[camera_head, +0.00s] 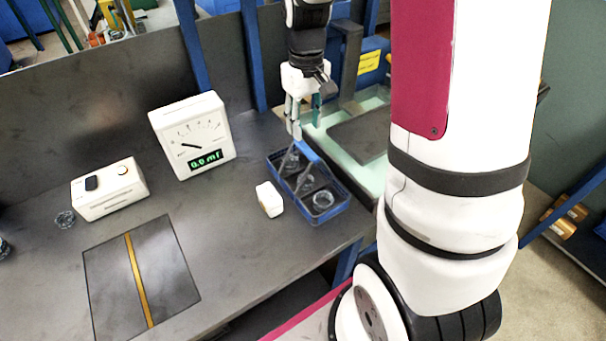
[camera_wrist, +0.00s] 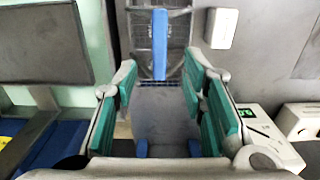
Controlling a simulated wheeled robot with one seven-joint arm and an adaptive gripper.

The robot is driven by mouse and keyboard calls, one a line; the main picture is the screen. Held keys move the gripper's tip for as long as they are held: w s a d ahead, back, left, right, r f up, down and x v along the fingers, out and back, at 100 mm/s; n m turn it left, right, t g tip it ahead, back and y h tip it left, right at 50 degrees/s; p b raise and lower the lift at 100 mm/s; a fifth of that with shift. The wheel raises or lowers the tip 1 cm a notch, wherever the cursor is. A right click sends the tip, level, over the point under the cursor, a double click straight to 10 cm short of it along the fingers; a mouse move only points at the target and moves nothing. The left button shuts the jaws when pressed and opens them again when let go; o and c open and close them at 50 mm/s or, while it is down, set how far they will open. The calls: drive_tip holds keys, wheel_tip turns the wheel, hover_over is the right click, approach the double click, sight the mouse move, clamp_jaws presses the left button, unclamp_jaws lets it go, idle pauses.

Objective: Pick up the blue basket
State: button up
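The blue basket (camera_head: 335,213) stands on the dark table near its right edge, with a blue handle bar along its top and clear round pieces in its compartments. My gripper (camera_head: 306,127) points down over the basket's far end, fingers apart. In the wrist view my gripper (camera_wrist: 162,68) shows open, with teal pads and nothing held. The blue handle (camera_wrist: 160,44) lies lengthwise in the gap between the fingers, towards the top. I cannot tell whether the fingertips are level with the handle. Part of the basket is hidden by the fingers.
A small white block (camera_head: 270,199) lies just left of the basket. A white meter (camera_head: 193,135) and a white control box (camera_head: 110,189) stand further left. A pale green tray with a grey plate (camera_head: 362,137) is right of the gripper.

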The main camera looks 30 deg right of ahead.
sight(306, 147)
drive_tip(key=shift+s+f+p, duration=0.15)
drive_tip(key=shift+f+p, duration=0.4)
drive_tip(key=shift+f, duration=3.85)
clamp_jaws()
